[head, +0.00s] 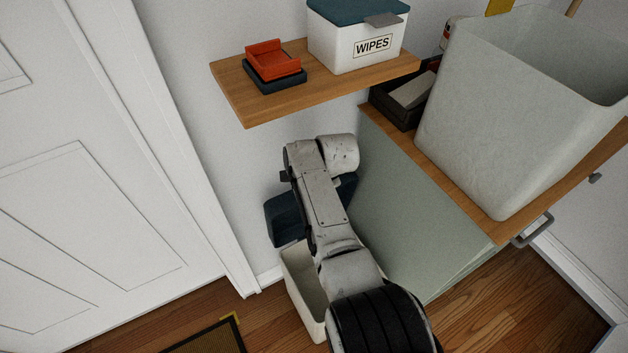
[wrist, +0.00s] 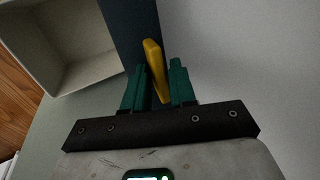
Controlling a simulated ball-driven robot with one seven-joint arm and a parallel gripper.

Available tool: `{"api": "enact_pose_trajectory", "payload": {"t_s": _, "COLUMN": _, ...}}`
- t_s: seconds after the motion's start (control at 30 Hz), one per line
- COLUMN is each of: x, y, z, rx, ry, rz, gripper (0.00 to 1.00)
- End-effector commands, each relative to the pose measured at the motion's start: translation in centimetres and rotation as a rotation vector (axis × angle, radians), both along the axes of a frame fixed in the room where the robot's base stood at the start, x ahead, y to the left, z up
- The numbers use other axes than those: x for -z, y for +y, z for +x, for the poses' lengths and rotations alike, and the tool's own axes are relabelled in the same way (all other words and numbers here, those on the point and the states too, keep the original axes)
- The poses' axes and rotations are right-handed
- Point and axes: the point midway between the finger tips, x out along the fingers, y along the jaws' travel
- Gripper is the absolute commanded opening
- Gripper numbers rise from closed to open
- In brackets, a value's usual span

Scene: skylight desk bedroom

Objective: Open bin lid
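The bin (head: 297,290) is a cream container low against the wall, with a dark blue lid (head: 284,220). The lid stands raised at the back, and part of the open top shows; my arm covers the rest. In the wrist view the empty bin interior (wrist: 75,35) is at upper left, beside the dark lid (wrist: 132,22). A yellow handle (wrist: 153,62) sticks out from the lid. My gripper (wrist: 158,76) has its green fingers on both sides of this handle, close against it near the tips. In the head view my arm hides the fingers and handle.
A grey-green cabinet (head: 415,205) stands close right of my arm, with a large grey bin (head: 500,115) on its wooden top. A wall shelf (head: 345,95) with a wipes box (head: 352,42) and red tray (head: 273,60) is above. A white door (head: 90,180) is left.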

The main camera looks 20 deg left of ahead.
Motion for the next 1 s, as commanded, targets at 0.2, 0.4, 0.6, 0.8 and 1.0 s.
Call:
{"api": "enact_pose_trajectory", "payload": {"t_s": 0.2, "x": 0.4, "y": -0.2, "z": -0.2, "rx": 0.0, "ry": 0.007, "rz": -0.006, "gripper": 0.38}}
{"api": "enact_pose_trajectory", "payload": {"t_s": 0.4, "x": 0.4, "y": -0.3, "z": -0.3, "rx": 0.0, "ry": 0.009, "rz": -0.007, "gripper": 0.38}}
{"api": "enact_pose_trajectory", "payload": {"t_s": 0.6, "x": -1.0, "y": -0.6, "z": -0.6, "rx": -0.002, "ry": 0.007, "rz": -0.006, "gripper": 0.38}}
{"api": "enact_pose_trajectory", "payload": {"t_s": 0.8, "x": -3.6, "y": -1.4, "z": -1.2, "rx": -0.001, "ry": 0.002, "rz": -0.002, "gripper": 0.38}}
{"api": "enact_pose_trajectory", "payload": {"t_s": 1.0, "x": -6.3, "y": -2.3, "z": -1.9, "rx": -0.001, "ry": -0.001, "rz": -0.001, "gripper": 0.38}}
